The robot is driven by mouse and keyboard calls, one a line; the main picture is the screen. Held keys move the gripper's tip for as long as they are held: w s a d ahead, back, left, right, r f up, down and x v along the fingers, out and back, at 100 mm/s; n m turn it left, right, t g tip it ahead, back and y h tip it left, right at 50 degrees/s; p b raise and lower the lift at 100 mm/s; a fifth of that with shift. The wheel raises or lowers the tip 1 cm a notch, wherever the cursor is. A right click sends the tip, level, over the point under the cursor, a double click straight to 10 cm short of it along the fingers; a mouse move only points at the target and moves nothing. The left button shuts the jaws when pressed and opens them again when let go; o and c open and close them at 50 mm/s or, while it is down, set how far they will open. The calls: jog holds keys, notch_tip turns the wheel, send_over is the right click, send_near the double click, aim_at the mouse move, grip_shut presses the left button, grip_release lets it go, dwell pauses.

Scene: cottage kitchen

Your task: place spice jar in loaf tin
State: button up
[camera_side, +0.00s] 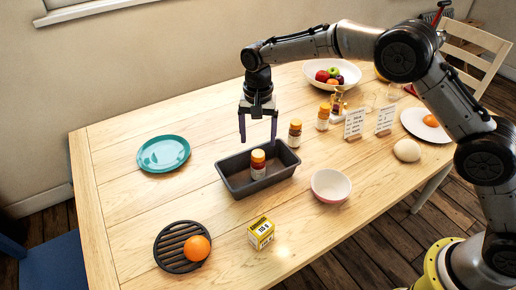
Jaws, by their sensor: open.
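My gripper (257,140) is open and points down above the tin. Its two fingers are apart, with the jar's cap a little below them, and nothing shows between them. Two similar jars stand on the table behind and right of the tin, one nearer (295,134) and one farther (323,117).
A teal plate (163,154) lies left. A black trivet (170,250) with an orange (197,248), a yellow box (260,232) and a pink-white bowl (331,187) are in front. A fruit bowl (313,70), cards (355,123) and a white plate (415,123) stand behind and right. The left table is mostly clear.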

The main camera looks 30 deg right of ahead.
jog(key=shift+r, duration=0.95)
jog(key=shift+d+r, duration=0.1)
jog(key=shift+r, duration=0.15)
jog(key=s+d+r+n+t, duration=0.35)
jog(key=s+d+r, duration=0.75)
jog(key=s+r, duration=0.45)
jog(key=s+d+f+n+t, duration=0.1)
jog(key=s+d+n, duration=0.1)
jog(key=s, duration=0.8)
jog(key=s+d+f+n+t, duration=0.1)
jog(key=s+d, duration=0.4)
jog(key=s, duration=0.6)
jog(key=shift+f+n, duration=0.15)
jog(key=shift+n, duration=0.5)
